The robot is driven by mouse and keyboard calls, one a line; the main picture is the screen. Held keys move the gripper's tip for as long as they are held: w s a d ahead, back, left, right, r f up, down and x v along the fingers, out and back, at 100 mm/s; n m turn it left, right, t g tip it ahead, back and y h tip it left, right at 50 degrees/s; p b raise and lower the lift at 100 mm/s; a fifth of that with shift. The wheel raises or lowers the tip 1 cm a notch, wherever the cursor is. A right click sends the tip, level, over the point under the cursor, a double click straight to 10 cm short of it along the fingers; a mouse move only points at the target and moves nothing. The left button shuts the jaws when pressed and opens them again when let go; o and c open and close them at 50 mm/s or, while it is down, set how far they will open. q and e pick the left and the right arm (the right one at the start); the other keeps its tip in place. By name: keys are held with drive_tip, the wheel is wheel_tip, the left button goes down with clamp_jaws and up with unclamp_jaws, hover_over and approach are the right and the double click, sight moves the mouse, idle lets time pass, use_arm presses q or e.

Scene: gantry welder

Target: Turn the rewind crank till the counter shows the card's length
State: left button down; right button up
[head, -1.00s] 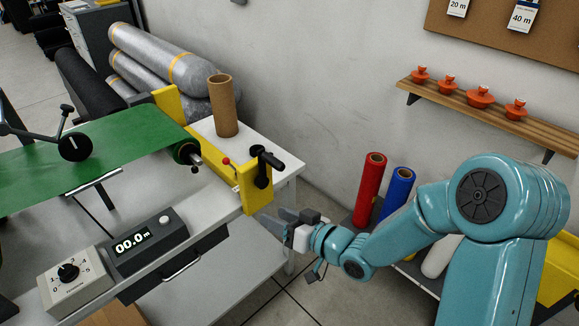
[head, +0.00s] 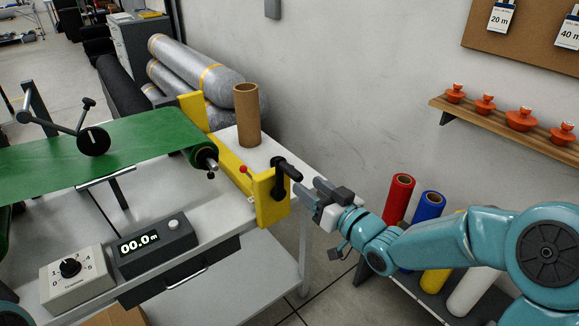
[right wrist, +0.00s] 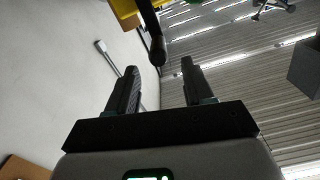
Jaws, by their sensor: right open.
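The rewind crank (head: 286,172) has a black arm and handle on the yellow end bracket (head: 267,200) of the bench. The counter (head: 150,245) is a dark box reading 00.0 m. Cards hang on the cork board at the upper right; one card (head: 500,18) reads 20 m, another (head: 570,36) reads 40 m. My right gripper (head: 312,198) is open and empty, just right of the crank. In the right wrist view the crank handle (right wrist: 157,48) hangs ahead of and between the open fingers (right wrist: 157,75), apart from them. My left gripper is not in view.
Green material (head: 110,150) runs over the bench to a roller. A cardboard tube (head: 247,115) stands behind the crank. A dial box (head: 75,277) sits left of the counter. Red (head: 398,200) and blue (head: 428,208) rolls stand behind my right arm. An orange-knobbed shelf (head: 500,125) is on the wall.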

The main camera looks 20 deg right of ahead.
sight(281, 162)
drive_tip(key=p+x, duration=0.1)
drive_tip(key=x, duration=0.8)
drive_tip(key=shift+p, duration=0.3)
drive_tip(key=shift+c, duration=0.4)
drive_tip(key=shift+d, duration=0.1)
clamp_jaws()
